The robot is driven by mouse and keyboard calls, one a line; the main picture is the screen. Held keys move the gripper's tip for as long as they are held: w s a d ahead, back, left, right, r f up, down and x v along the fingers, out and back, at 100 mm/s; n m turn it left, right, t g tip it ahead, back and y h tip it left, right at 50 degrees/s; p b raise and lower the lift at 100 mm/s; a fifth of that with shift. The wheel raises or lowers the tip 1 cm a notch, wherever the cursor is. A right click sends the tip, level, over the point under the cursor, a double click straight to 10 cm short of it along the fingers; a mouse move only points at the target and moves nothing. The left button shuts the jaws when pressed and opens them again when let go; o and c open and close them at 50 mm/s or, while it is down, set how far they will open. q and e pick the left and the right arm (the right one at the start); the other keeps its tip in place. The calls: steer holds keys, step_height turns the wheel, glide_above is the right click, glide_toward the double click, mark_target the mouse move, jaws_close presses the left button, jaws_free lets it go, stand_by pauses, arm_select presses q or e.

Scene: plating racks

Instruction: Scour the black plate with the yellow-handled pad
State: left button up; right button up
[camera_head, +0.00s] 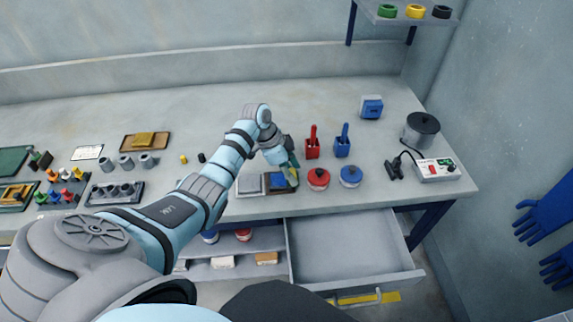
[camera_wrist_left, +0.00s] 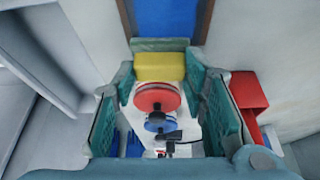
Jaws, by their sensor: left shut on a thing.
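My left gripper (camera_head: 289,172) is over the front of the bench. It is shut on the yellow handle (camera_wrist_left: 160,67), which sits between its teal fingers in the left wrist view. A dark blue panel with a dark rim (camera_head: 277,182) lies beside the gripper, next to a pale grey panel (camera_head: 250,184). A blue surface (camera_wrist_left: 165,16) also shows just beyond the handle in the wrist view. I cannot make out a clearly black plate, nor whether the pad touches anything. My right gripper is not in view.
Red (camera_head: 318,178) and blue (camera_head: 350,175) round-topped items stand just right of the gripper. Red (camera_head: 312,148) and blue (camera_head: 342,147) holders stand behind them. A drawer (camera_head: 345,248) is open below the bench edge. A corded power box (camera_head: 437,169) sits at right.

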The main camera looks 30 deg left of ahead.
arm_select(q)
steer(key=shift+w+r+p, duration=0.2)
steer(key=shift+r+p, duration=0.25)
steer(key=shift+r, duration=0.45)
steer(key=shift+s+r+p, duration=0.15)
steer(key=shift+r+p, duration=0.65)
steer(key=shift+r, duration=0.25)
steer(key=shift+v, duration=0.8)
steer(key=shift+d+r, duration=0.2)
steer(key=shift+r, duration=1.1)
steer(key=shift+f, duration=0.1)
